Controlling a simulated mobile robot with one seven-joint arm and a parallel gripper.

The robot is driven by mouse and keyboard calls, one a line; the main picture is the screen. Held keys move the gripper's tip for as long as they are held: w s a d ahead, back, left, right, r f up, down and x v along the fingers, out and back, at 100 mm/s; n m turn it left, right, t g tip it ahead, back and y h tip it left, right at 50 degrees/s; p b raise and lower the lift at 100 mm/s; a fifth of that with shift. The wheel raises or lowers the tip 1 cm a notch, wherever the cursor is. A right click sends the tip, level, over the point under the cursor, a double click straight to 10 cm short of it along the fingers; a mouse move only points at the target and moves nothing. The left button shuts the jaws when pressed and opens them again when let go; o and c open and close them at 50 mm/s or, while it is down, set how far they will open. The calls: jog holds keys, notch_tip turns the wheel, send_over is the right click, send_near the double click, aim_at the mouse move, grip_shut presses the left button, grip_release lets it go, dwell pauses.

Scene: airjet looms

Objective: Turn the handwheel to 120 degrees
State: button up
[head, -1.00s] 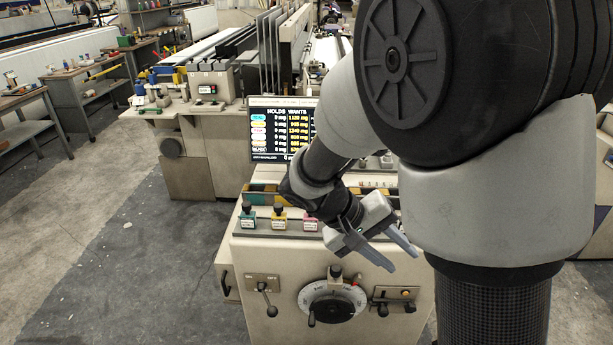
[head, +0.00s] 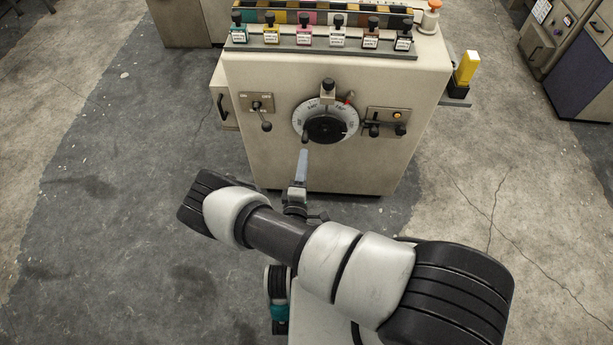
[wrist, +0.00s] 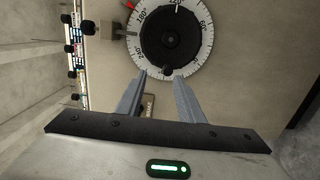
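The handwheel (head: 327,129) is a black disc inside a white numbered dial ring on the cabinet's front panel. It also shows in the wrist view (wrist: 171,36), with 180 by the red pointer (wrist: 133,6). Its small crank handle (wrist: 168,72) is at the rim side nearest my gripper; in the head view it is at the wheel's lower left. My gripper (wrist: 160,76) is open, its two fingers apart with the handle near and between the tips. In the head view my gripper (head: 303,153) is just below the wheel. Contact cannot be told.
A lever switch (head: 265,124) is left of the dial and a latch panel (head: 386,122) is right of it. A black knob (head: 328,86) sits above the dial. Several labelled coloured knobs line the cabinet top. The floor around the cabinet is clear.

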aim_at(305, 143)
jog(key=shift+n+y, duration=0.3)
jog(key=shift+y, duration=0.2)
jog(key=w+b, duration=0.1)
jog(key=w, duration=0.2)
jog(key=w+f+b, duration=0.1)
jog(key=w, duration=0.1)
jog(key=w+f+b, duration=0.1)
jog(key=w+b, duration=0.1)
jog(key=w, duration=0.1)
jog(key=shift+w, duration=0.3)
jog(key=shift+w+r, duration=0.2)
jog(key=c, duration=0.9)
jog(key=shift+o, duration=0.2)
jog(key=shift+f, duration=0.1)
